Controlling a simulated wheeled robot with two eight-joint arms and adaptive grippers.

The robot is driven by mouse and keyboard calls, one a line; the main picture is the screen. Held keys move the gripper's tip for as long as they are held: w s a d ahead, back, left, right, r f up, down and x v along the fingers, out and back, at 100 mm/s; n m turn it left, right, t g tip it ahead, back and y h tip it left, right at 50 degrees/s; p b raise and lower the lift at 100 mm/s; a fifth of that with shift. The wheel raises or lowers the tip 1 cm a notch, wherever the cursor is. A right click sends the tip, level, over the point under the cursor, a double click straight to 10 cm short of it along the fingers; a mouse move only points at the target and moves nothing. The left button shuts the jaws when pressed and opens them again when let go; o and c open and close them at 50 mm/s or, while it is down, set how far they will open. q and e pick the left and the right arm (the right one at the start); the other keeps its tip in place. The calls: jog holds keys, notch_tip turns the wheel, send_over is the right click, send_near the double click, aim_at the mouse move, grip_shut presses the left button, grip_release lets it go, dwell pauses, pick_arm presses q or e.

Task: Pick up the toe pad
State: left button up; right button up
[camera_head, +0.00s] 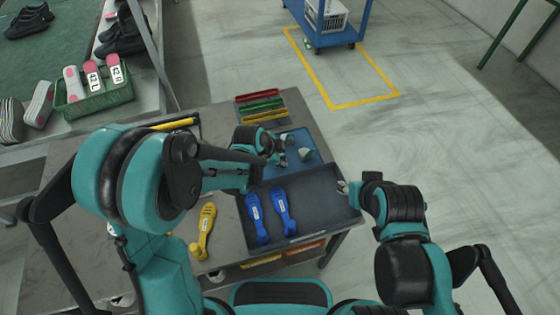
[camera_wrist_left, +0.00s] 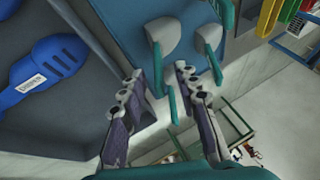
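Two grey toe pads with teal stems lie in the blue tray (camera_head: 288,141). In the left wrist view one pad (camera_wrist_left: 162,38) is left of the other (camera_wrist_left: 208,38); one pad also shows in the head view (camera_head: 306,154). My left gripper (camera_head: 280,160) is over the tray's near part. In the left wrist view its fingers (camera_wrist_left: 160,80) are apart, with the left pad's stem end seen between them; contact is not clear. My right gripper (camera_head: 343,187) is by the right edge of the dark tray; its fingers are too small to read.
The dark tray (camera_head: 325,207) holds two blue shoe lasts (camera_head: 257,220) (camera_head: 285,212). A yellow last (camera_head: 203,231) lies on the grey table (camera_head: 222,248). Red, green and yellow holders (camera_head: 262,105) stand behind the blue tray. A green basket (camera_head: 97,103) with shoe parts is at left.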

pick_arm(q)
grip_shut()
jog(key=shift+r, duration=0.1)
